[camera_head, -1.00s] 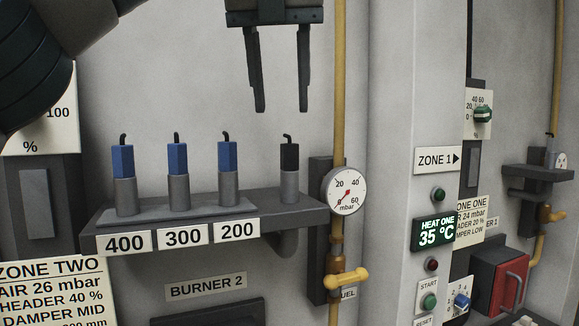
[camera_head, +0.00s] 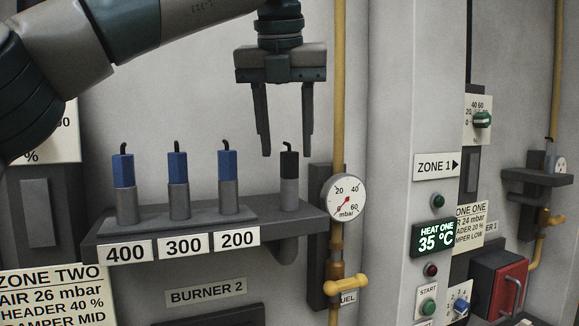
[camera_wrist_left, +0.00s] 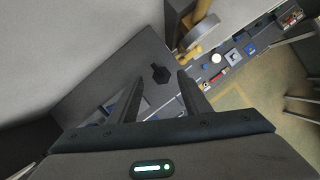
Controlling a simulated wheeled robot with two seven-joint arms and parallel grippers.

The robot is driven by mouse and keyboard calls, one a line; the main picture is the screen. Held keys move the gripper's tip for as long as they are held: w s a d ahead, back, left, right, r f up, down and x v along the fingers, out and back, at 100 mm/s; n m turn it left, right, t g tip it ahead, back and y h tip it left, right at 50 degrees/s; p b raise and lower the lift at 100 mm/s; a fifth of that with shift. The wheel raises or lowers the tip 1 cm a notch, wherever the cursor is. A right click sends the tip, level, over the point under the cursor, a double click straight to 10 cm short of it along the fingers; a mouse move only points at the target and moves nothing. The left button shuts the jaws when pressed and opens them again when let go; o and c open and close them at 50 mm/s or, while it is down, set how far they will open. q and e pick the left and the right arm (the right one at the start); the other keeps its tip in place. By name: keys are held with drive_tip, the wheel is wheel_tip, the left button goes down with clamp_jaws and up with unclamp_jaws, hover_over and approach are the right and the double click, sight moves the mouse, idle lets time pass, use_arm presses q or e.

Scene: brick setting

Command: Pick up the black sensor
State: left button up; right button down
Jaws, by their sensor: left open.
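The black sensor (camera_head: 289,164) has a black top with a small bent black lead and a grey lower body. It stands upright at the right end of the wall shelf (camera_head: 300,217). My left gripper (camera_head: 287,154) is open and points down, its fingertips at about the height of the sensor's top. The right fingertip appears just right of the sensor, the left one left of it. In the left wrist view the sensor's black top (camera_wrist_left: 160,74) lies ahead, between the lines of the two open fingers (camera_wrist_left: 157,85). My right gripper is not in view.
Three blue-topped sensors (camera_head: 177,168) stand left on the shelf, above labels 400, 300 and 200. A pressure gauge (camera_head: 346,198) and a yellow pipe (camera_head: 339,90) are close to the right. A yellow valve handle (camera_head: 346,285) sits below.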

sight(289, 152)
use_arm(q)
drive_tip(key=shift+p+x, duration=0.6)
drive_tip(key=shift+x, duration=1.2)
drive_tip(key=shift+w+d, duration=0.1)
drive_tip(key=shift+d, duration=0.05)
drive_tip(key=shift+c, duration=0.6)
clamp_jaws()
